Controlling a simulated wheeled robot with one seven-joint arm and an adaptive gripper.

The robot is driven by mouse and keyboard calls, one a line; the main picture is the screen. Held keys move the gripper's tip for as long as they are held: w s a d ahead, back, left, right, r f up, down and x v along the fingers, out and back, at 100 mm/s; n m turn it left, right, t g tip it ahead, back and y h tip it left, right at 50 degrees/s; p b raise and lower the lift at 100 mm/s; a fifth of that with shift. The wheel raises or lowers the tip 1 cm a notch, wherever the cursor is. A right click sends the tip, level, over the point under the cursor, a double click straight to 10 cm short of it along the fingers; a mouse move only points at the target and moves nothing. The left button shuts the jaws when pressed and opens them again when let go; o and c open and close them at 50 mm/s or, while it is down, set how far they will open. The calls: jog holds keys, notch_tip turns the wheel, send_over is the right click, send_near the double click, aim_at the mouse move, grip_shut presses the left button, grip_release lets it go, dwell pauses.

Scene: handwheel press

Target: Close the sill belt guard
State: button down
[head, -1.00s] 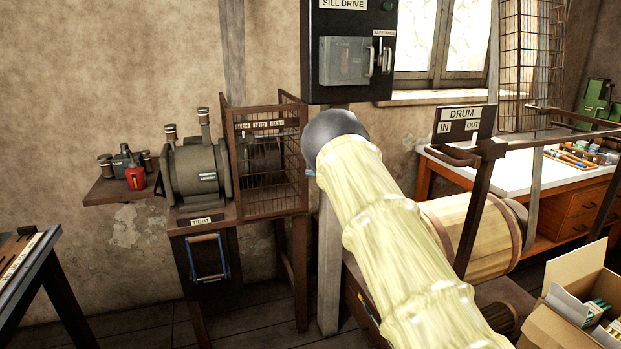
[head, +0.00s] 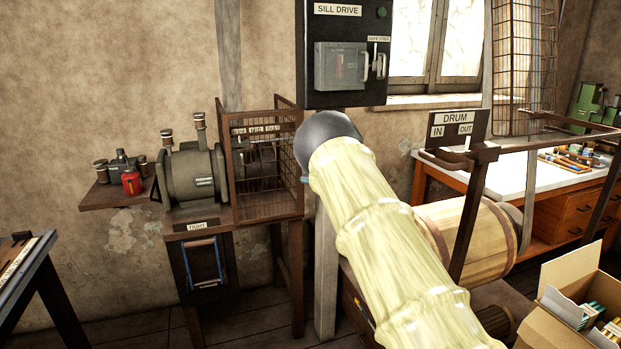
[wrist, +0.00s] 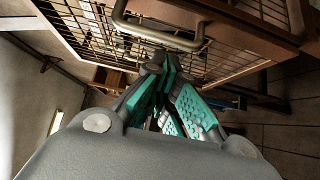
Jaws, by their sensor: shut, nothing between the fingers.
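The belt guard (head: 268,203) is a brown-framed wire mesh cage beside the grey motor (head: 190,172), on a wooden stand. Pulleys show through its mesh; how far its door stands open is unclear. In the wrist view, the guard's mesh (wrist: 215,62) and frame fill the top, with a bent metal handle (wrist: 160,38) in front. My gripper (wrist: 163,72) has teal-padded fingers, shut and empty, with tips close below the handle. I cannot tell whether they touch it. In the head view my arm hides most of the gripper, near the guard's right side.
The SILL DRIVE box (head: 313,75) hangs above and right of the guard. A wooden drum (head: 478,240) and an open cardboard box (head: 565,275) stand at the right. Clear floor shows left of the stand.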

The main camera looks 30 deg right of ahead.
jog(key=s+d+b, duration=0.1)
jog(key=s+d, duration=0.6)
jog(key=d, duration=0.1)
jog(key=s+a+f+m+h+p, duration=0.1)
jog(key=s+a+f+m+h, duration=0.15)
jog(key=f+m, duration=0.55)
jog(key=s+a+f+m+h+p, duration=0.1)
jog(key=s+a+f+m+h, duration=0.2)
jog(key=f, duration=0.9)
jog(key=s+a+f+m+g+h+p, duration=0.15)
jog(key=s+a+f+m, duration=0.25)
jog(key=s+f, duration=0.4)
jog(key=s+a+f+m+g+h+p, duration=0.1)
jog(key=s+a+f+m+g+h, duration=0.2)
jog(key=s+f, duration=0.45)
jog(key=s+a+f+m+g+p, duration=0.15)
jog(key=s+a+f, duration=0.35)
jog(key=s, duration=0.5)
jog(key=s+a+f+m+g, duration=0.3)
jog(key=s+a, duration=0.4)
jog(key=s, duration=0.3)
jog(key=s+a+r+m+g, duration=0.1)
jog(key=s+a+g, duration=0.2)
jog(key=s, duration=0.7)
jog(key=s+a+r+m+g+p, duration=0.1)
jog(key=s+a+m+g, duration=0.1)
jog(key=s+a, duration=0.4)
jog(key=s, duration=0.4)
jog(key=shift+s+g, duration=0.15)
jog(key=shift+g, duration=0.25)
